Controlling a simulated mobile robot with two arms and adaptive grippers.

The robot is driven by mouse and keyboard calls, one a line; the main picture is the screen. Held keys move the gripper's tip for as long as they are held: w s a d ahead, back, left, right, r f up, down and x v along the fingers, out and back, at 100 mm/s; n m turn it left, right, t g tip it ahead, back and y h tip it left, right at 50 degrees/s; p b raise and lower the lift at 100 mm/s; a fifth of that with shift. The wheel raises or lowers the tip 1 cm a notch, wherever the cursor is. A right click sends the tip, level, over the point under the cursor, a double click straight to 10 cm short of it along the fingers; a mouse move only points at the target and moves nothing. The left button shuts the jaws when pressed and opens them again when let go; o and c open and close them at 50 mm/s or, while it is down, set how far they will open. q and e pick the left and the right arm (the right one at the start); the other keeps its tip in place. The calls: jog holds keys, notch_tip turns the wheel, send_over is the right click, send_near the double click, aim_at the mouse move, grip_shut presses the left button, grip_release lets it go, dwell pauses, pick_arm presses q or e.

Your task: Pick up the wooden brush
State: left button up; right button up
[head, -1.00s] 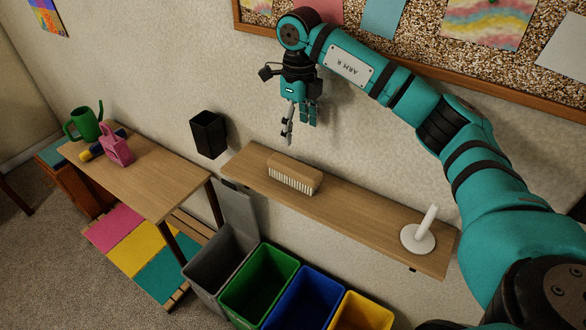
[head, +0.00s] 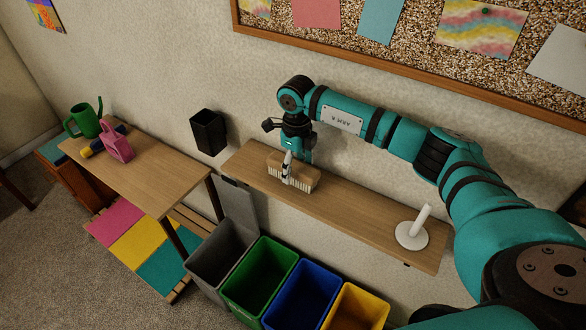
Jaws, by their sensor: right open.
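The wooden brush (head: 306,175) lies on the wall shelf (head: 348,213), with its light bristles facing the front. My right gripper (head: 286,177) is open and points down at the brush, with its near finger in front of the brush's left half. The far finger is mostly hidden, and I cannot tell whether the gripper touches the brush. My left gripper is not in view.
A white holder with an upright rod (head: 412,236) stands at the shelf's right end. Grey, green (head: 258,277), blue and yellow bins stand below. A black wall box (head: 208,133) hangs left of the shelf.

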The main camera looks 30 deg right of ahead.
aim_at(295, 165)
jog(key=c, duration=1.3)
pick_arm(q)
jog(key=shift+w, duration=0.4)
pick_arm(e)
jog(key=shift+c, duration=0.2)
jog(key=shift+r, duration=0.1)
jog(key=shift+r+b, duration=0.3)
jog(key=shift+r, duration=0.15)
notch_tip(295, 165, up, 2)
jog(key=shift+w+r+b, duration=0.1)
jog(key=shift+r+b, duration=0.05)
jog(key=shift+b, duration=0.4)
pick_arm(q)
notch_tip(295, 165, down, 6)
jog(key=b, duration=0.4)
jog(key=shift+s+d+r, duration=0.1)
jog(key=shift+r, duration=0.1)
pick_arm(e)
jog(key=w+a+r, duration=0.1)
jog(key=w+a, duration=0.2)
jog(key=a, duration=1.2)
jog(key=shift+a+r, duration=0.3)
jog(key=shift+a, duration=0.1)
